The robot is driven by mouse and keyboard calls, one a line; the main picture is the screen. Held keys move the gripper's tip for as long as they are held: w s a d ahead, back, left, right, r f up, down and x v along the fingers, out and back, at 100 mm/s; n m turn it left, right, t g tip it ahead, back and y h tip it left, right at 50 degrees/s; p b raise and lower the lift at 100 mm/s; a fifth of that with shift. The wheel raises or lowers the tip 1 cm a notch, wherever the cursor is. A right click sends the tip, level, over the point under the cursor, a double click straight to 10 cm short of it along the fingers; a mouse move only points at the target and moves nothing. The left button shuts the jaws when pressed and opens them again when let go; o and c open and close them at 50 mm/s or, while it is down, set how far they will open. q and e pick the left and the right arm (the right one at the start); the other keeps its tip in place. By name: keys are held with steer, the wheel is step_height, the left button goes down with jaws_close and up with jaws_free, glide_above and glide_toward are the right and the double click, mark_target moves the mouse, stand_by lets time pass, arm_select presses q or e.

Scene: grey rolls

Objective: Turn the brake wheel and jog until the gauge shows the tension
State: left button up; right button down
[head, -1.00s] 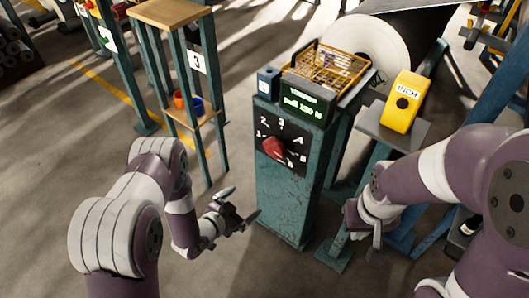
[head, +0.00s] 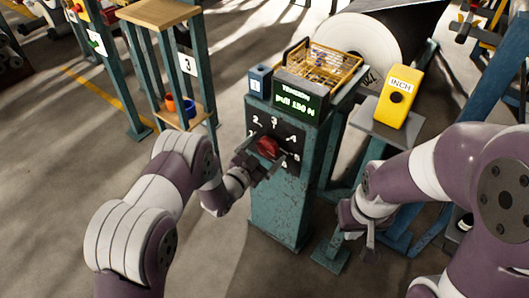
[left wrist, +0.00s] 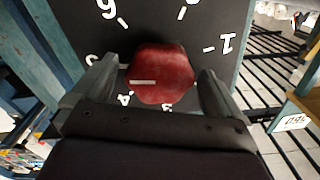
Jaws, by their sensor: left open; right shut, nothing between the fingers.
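The red brake wheel (head: 268,147) sits on a black numbered dial plate (head: 290,133) on the front of a teal post. My left gripper (head: 262,161) is at the wheel. In the left wrist view, its open fingers stand on either side of the red wheel (left wrist: 168,75), and a white mark shows on the wheel's left part. I cannot tell whether the fingers touch it. The gauge (head: 297,97) above shows "TENSION" and a green pull reading, about 150 N. The yellow INCH jog box (head: 397,98) has a dark round button. My right gripper (head: 369,240) is shut and empty, below the box.
A yellow wire basket (head: 333,66) and a small blue box (head: 260,80) stand on top of the post. A large grey roll (head: 358,42) is behind. A wooden-shelved rack (head: 185,65) marked 3 stands at left. Floor between is clear.

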arm_select(q)
steer(key=c, duration=1)
steer(key=shift+c, duration=0.2)
steer(key=n+p, duration=0.1)
steer(key=n, duration=0.2)
steer(key=shift+n, duration=0.4)
steer(key=n+p, duration=0.1)
steer(key=n, duration=0.3)
steer(key=shift+r, duration=0.1)
steer(key=n+p, duration=0.1)
steer(key=n, duration=0.3)
steer(key=shift+n, duration=0.4)
steer(key=shift+s+n, duration=0.1)
steer(key=shift+n, duration=1.7)
